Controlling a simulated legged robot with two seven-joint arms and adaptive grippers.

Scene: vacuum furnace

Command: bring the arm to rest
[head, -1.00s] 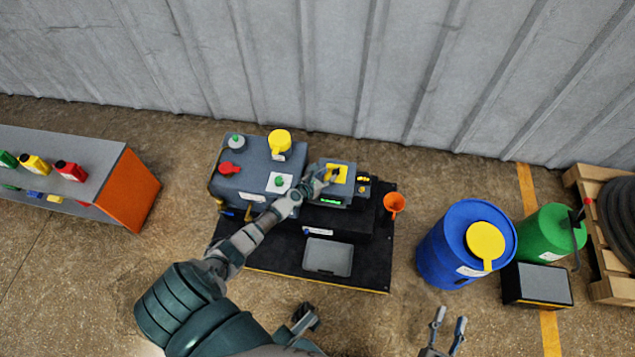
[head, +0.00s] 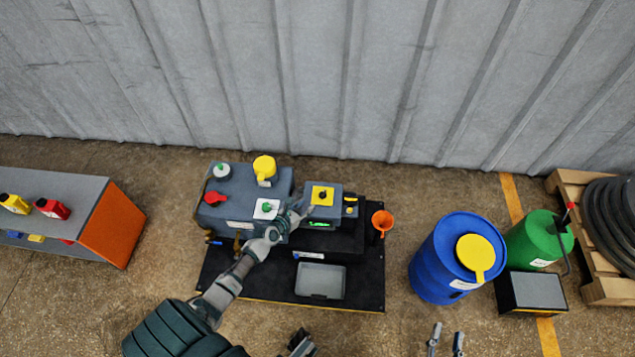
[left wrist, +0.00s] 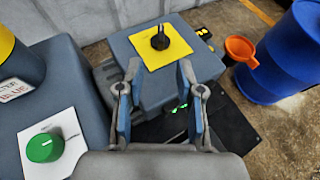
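My left gripper (head: 303,208) is over the grey furnace unit, between the green knob (head: 267,207) and the yellow plate with a black switch (head: 322,196). In the left wrist view, the left gripper (left wrist: 156,85) has its two fingers apart with nothing between them. The black switch (left wrist: 160,40) stands on its yellow plate just beyond the fingertips, apart from them. The green knob (left wrist: 44,147) is at the lower left. My right gripper (head: 445,340) shows at the bottom edge of the head view, its two fingers apart and empty.
A grey tray (head: 320,281) lies on the black base in front. An orange funnel (head: 382,221) and a blue drum (head: 436,262) stand to the right. A shelf with an orange side (head: 112,226) is at the left. Open floor lies between shelf and furnace.

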